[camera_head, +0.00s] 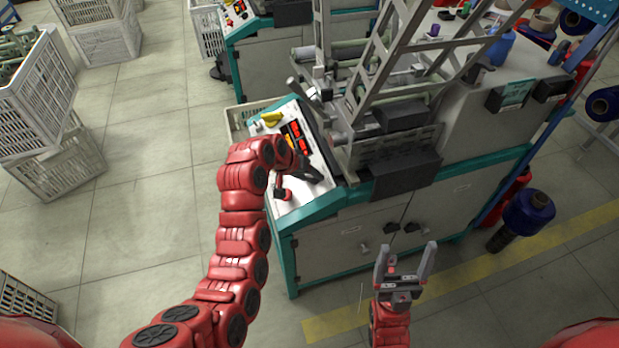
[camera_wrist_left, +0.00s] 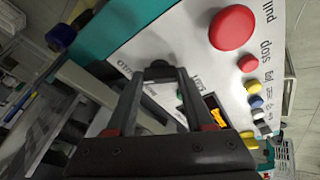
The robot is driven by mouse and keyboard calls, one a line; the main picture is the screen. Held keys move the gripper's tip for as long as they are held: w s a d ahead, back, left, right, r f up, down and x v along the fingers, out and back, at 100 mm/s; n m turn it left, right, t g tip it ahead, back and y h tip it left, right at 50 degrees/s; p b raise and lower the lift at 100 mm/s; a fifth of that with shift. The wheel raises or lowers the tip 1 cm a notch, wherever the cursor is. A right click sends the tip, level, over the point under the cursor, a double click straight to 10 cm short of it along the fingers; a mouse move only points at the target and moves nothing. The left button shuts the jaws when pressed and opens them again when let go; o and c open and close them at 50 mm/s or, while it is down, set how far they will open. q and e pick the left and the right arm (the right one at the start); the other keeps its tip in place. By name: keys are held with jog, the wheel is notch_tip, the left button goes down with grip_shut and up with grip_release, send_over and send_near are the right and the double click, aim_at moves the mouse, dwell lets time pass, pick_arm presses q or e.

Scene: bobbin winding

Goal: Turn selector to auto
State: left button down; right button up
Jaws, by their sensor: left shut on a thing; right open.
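The black selector knob (camera_wrist_left: 160,70) is on the white control panel (camera_wrist_left: 150,45) in the left wrist view. Its label is partly covered and too small to read surely. My left gripper (camera_wrist_left: 159,76) has both fingertips closed on the knob. In the head view, my left gripper (camera_head: 311,172) is over the sloped panel (camera_head: 303,206) and hides the selector there. My right gripper (camera_head: 407,258) is open and empty in front of the machine, below the panel's level.
A large red button (camera_wrist_left: 232,28) and a smaller red button (camera_wrist_left: 248,63) sit beside the knob, with yellow, blue and white buttons farther along. A yellow handle (camera_head: 271,118) is at the panel's far end. The machine's metal frame (camera_head: 385,65) rises on the right. Open floor lies left.

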dwell(0.4)
pick_arm(q)
jog(key=shift+c, duration=1.4)
grip_release()
jog(key=p+v, duration=1.4)
jog(key=v, duration=0.3)
jog(key=shift+r, duration=0.2)
jog(key=shift+a, duration=0.1)
